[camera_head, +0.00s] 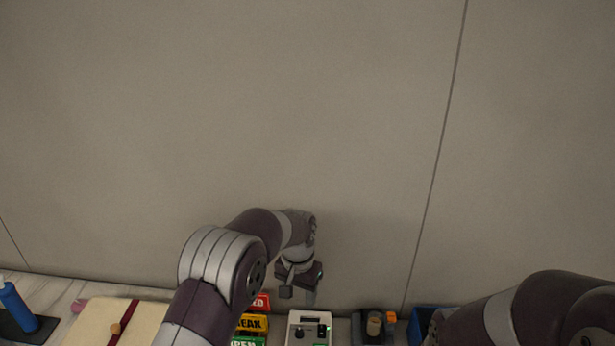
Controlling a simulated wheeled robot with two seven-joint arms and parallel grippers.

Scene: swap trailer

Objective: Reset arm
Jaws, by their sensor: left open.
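My left arm comes up from the bottom and bends over the table. Its left gripper (299,292) is open and empty, pointing down just above the back of a white device (296,341). A gap shows between its two fingers. I cannot tell whether it touches anything. My right arm reaches in at the lower right, and its gripper is outside the picture or hidden.
Along the bottom edge stand a blue bottle (17,306), a cream notebook with a red band (90,322), red, yellow (252,323) and green labelled boxes, a dark device with an orange part (374,324) and a blue container (424,318). A plain grey wall rises behind.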

